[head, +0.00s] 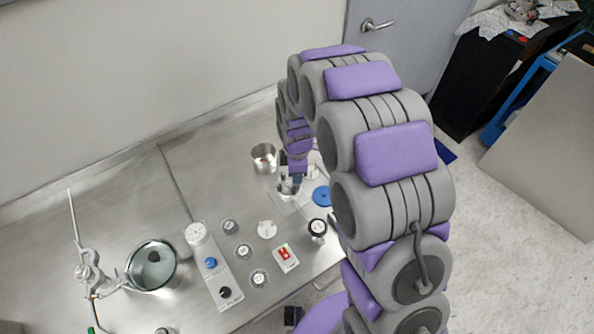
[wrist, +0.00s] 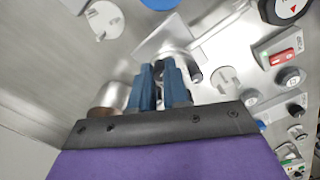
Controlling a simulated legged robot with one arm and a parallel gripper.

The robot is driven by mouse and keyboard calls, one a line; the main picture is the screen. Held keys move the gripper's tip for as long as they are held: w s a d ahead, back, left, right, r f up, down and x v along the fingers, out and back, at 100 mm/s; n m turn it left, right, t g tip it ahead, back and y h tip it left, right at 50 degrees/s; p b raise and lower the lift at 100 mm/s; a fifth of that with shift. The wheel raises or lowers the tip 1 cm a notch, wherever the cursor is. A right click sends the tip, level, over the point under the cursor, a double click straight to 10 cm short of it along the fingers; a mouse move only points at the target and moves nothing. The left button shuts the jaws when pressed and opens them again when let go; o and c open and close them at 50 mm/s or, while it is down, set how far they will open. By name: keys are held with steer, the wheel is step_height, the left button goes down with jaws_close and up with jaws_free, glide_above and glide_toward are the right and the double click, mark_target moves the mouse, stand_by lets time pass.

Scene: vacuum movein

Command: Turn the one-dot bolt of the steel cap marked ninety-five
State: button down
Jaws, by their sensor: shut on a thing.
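My gripper (head: 296,178) points down at the right part of the steel bench. In the wrist view its two blue fingers (wrist: 159,85) are close together, shut on a small part that they mostly hide, seemingly a bolt. The shiny steel fitting (head: 287,188) below them appears to be the steel cap; it also shows just beyond the fingertips in the wrist view (wrist: 178,60). A dark round end (wrist: 195,75) sticks out right of the fingers. I cannot read the ninety-five mark or any dots.
A steel cup (head: 264,157) stands left of my gripper, and a blue disc (head: 321,196) lies to the right. A white disc (head: 267,229), a black-rimmed gauge (head: 317,227), a red switch (head: 285,254) and a knob panel (head: 214,268) are in front. A round vessel (head: 151,265) stands left.

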stand_by(0.4)
steer(key=c, duration=1.1)
jaws_free()
steer(key=shift+a, duration=0.15)
steer(key=shift+r, duration=0.1)
step_height(320, 180, up, 17)
steer(key=p, duration=0.2)
steer(key=shift+w, duration=0.1)
